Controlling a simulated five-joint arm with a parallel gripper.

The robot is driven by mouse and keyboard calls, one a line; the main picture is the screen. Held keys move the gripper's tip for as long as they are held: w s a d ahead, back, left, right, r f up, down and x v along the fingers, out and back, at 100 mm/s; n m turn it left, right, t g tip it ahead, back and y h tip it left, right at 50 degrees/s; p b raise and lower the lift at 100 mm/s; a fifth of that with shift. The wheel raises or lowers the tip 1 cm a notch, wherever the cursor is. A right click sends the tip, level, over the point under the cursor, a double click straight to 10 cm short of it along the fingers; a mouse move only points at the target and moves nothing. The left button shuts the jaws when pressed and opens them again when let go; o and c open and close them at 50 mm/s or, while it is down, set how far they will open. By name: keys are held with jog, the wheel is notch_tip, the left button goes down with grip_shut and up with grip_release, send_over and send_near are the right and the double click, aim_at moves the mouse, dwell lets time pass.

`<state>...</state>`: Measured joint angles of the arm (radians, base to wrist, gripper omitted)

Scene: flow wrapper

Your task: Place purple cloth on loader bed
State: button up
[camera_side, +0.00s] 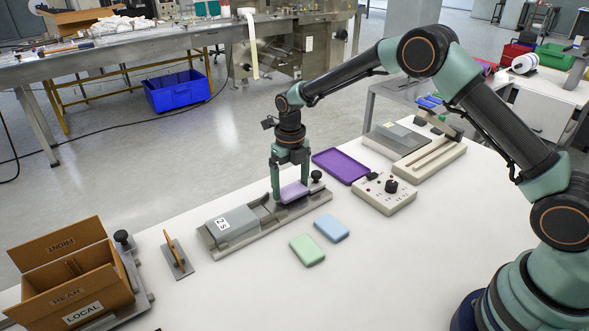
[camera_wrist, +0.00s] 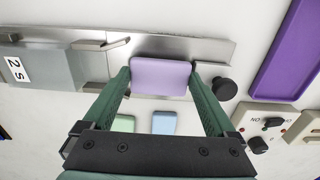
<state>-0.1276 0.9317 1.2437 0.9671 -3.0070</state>
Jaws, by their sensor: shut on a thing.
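The purple cloth (camera_side: 293,192) is a flat lilac block at the right end of the grey loader (camera_side: 222,249). My gripper (camera_side: 290,192) is shut on it, with one finger at each side. In the wrist view the purple cloth (camera_wrist: 160,77) lies between the fingertips of my gripper (camera_wrist: 160,75), over the bare metal bed (camera_wrist: 215,48). It is at or just above the bed; I cannot tell whether it touches. A grey block marked "2 S" (camera_side: 231,227) covers the loader's left part.
A green cloth (camera_side: 307,249) and a blue cloth (camera_side: 331,228) lie in front of the loader. A purple tray (camera_side: 341,166) and a control box (camera_side: 384,192) stand to the right. A brown carton (camera_side: 75,278) and a small brown-and-grey stand (camera_side: 177,255) are at left. A black knob (camera_side: 316,176) rises beside the bed.

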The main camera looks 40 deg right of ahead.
jog(key=shift+f, duration=0.55)
jog(key=o, duration=1.1)
jog(key=shift+s, duration=0.1)
notch_tip(320, 180, up, 14)
jog(key=f, duration=0.1)
notch_tip(320, 180, up, 7)
jog(key=m+t, duration=0.1)
jog(key=m, duration=0.6)
send_over(291, 189)
jog(key=s+d, duration=0.2)
jog(key=s, duration=0.2)
jog(key=shift+s+d+r+m+t, duration=0.45)
jog(key=shift+s+d+m+t, duration=0.3)
jog(key=shift+s+m, duration=3.3)
jog(key=shift+s+d+r+m+t, duration=0.65)
jog(key=shift+s+m, duration=1.75)
jog(key=shift+m, duration=3.2)
jog(key=shift+s+d+r+m+t, duration=0.3)
jog(key=shift+s+d+m+t, duration=0.6)
jog(key=shift+s+m, duration=3.15)
